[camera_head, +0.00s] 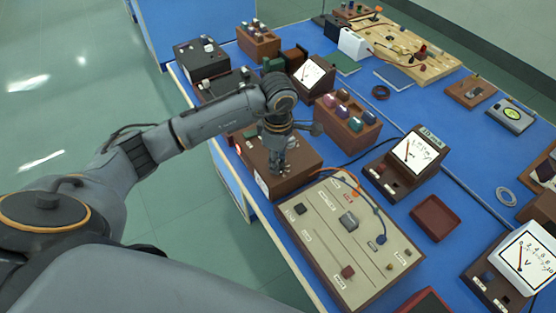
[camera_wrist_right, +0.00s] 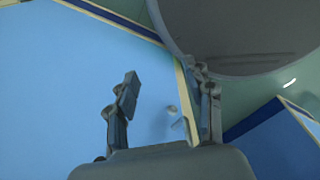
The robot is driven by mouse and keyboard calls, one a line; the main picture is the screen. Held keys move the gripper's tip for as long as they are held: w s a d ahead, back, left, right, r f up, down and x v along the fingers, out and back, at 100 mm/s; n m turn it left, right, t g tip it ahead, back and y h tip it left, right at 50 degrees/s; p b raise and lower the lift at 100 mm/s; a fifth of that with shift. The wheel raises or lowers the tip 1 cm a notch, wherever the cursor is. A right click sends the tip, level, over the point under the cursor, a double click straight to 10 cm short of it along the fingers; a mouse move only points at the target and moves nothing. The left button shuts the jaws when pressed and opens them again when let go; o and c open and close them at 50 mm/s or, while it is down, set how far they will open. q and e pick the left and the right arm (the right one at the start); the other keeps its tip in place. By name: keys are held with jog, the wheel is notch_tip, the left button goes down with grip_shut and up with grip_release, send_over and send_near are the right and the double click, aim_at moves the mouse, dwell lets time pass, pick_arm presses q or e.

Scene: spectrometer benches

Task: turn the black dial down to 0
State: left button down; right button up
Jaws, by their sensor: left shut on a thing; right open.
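A brown wooden box (camera_head: 304,158) stands near the front left edge of the blue bench in the head view. My left gripper (camera_head: 278,172) points down at its top, with its fingers closed on the black dial there. The fingers hide the dial, and I cannot read its setting. A pale label is on the box's front side. My right gripper (camera_wrist_right: 168,92) is open and empty in the right wrist view, above a plain blue surface.
A grey panel (camera_head: 330,215) with knobs and an orange and a blue lead stands just in front of the box. A wooden block with coloured pieces (camera_head: 345,132) and a meter (camera_head: 415,152) are to the right. A red tray (camera_head: 435,217) lies farther right.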

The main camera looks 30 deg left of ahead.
pick_arm(q)
jog(key=n+b, duration=0.1)
jog(key=n, duration=0.1)
jog(key=shift+f+n, duration=0.1)
jog(key=shift+n, duration=0.2)
jog(key=n+b, duration=0.2)
jog(key=n, duration=0.1)
jog(key=shift+n, duration=0.3)
jog(key=n+b, duration=0.1)
jog(key=n, duration=0.2)
jog(key=shift+n+b, duration=0.3)
jog(key=shift+n, duration=0.5)
jog(key=c, duration=1)
grip_release()
